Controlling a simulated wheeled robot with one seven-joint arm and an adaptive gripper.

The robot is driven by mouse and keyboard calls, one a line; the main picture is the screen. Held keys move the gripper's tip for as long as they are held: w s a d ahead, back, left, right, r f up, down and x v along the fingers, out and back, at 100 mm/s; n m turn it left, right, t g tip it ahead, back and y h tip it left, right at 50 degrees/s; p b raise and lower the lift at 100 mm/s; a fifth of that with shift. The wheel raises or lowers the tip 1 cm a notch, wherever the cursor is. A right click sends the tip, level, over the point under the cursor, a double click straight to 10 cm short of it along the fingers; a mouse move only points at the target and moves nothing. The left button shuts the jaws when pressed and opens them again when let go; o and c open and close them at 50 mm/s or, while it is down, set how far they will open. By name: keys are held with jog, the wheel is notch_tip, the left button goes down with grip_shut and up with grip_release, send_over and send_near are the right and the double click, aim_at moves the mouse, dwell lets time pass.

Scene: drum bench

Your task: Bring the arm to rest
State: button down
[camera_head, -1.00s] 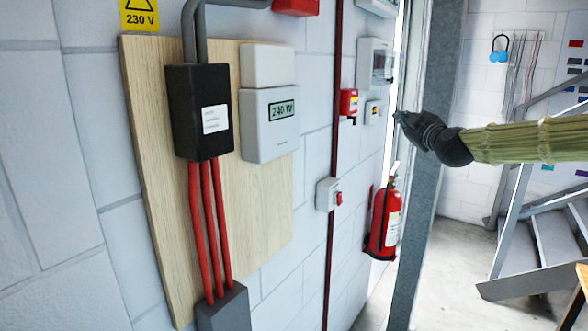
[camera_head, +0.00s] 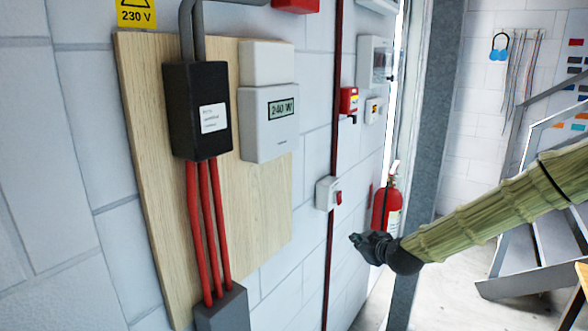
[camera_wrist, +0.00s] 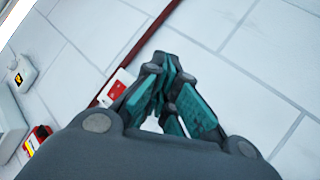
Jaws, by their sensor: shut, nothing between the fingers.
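My gripper (camera_head: 358,239) is dark and sits at the end of my green-sleeved arm, which enters from the right in the head view. It is in front of the wall, below and right of a small switch box with a red rocker (camera_head: 338,197). In the wrist view my gripper (camera_wrist: 165,62) has its teal-padded fingers together and holds nothing. The switch box (camera_wrist: 116,88) shows just left of the fingers there, partly hidden by them. I cannot tell the exact gap between the fingers and the wall.
A red fire extinguisher (camera_head: 386,212) hangs behind my arm, by a grey steel post (camera_head: 428,130). A wooden board (camera_head: 262,205) carries a black box (camera_head: 196,110) and a meter (camera_head: 268,122). Metal stairs (camera_head: 535,245) stand at right.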

jog(key=s+a+f+m+g+h, duration=0.1)
jog(key=s+f+m+g, duration=0.15)
jog(key=s+f, duration=1.15)
jog(key=s+a+f+m+g, duration=0.15)
jog(key=s+f+g, duration=0.25)
jog(key=s+f, duration=0.95)
jog(key=s+d+f+m+g+h, duration=0.1)
jog(key=s+f, duration=0.3)
jog(key=s, duration=0.5)
jog(key=s+d+f+m+g+h, duration=0.1)
jog(key=s+d+f+m+g, duration=0.1)
jog(key=s, duration=0.7)
jog(key=s+d+f+m+g, duration=0.2)
jog(key=s+f, duration=0.4)
jog(key=s, duration=0.3)
jog(key=shift+s+d+f+g+h, duration=0.15)
jog(key=shift+d+f+g+h, duration=0.1)
jog(key=shift+d+g+h, duration=0.25)
